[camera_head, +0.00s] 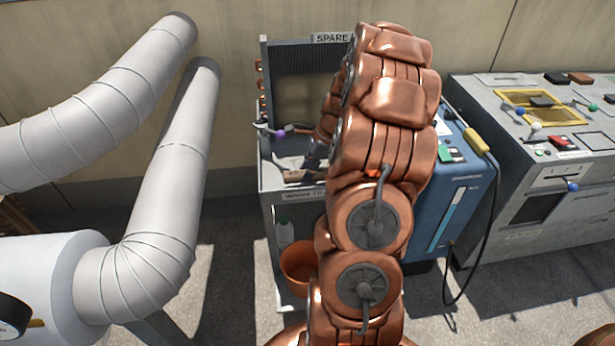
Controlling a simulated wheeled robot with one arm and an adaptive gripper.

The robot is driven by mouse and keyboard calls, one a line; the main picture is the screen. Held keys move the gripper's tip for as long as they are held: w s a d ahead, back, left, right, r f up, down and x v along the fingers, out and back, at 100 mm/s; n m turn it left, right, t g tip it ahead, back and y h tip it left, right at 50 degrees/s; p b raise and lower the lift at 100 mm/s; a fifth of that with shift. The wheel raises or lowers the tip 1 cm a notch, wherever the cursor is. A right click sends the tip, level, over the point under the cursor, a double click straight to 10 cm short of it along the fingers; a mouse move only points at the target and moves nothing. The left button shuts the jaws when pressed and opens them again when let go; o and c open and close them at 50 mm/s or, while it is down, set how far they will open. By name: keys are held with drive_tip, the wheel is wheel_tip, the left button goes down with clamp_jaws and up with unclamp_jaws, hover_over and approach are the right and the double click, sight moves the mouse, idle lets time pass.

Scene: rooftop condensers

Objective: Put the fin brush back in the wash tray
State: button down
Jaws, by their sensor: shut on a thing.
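My gripper (315,156) is a small dark shape beside my copper-coloured arm, low over the wash tray (266,174). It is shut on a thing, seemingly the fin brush. My arm hides most of it, so its shape and whether it touches the tray cannot be told. The wash tray is the grey top of a stand with a partly hidden label on its front edge. A pale and brown item (292,175) lies inside, near the gripper. My arm covers the right part of the tray.
A finned coil panel marked SPARE (300,60) stands behind the tray. A purple-ended fitting (278,132) shows at the tray's back left. An orange bucket (298,262) and a bottle (284,233) are below. A blue machine (462,190) stands right; pale ducts (165,180) rise left.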

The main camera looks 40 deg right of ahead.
drive_tip(key=shift+f, duration=1.2)
drive_tip(key=c, duration=0.8)
unclamp_jaws()
drive_tip(key=shift+f, duration=0.15)
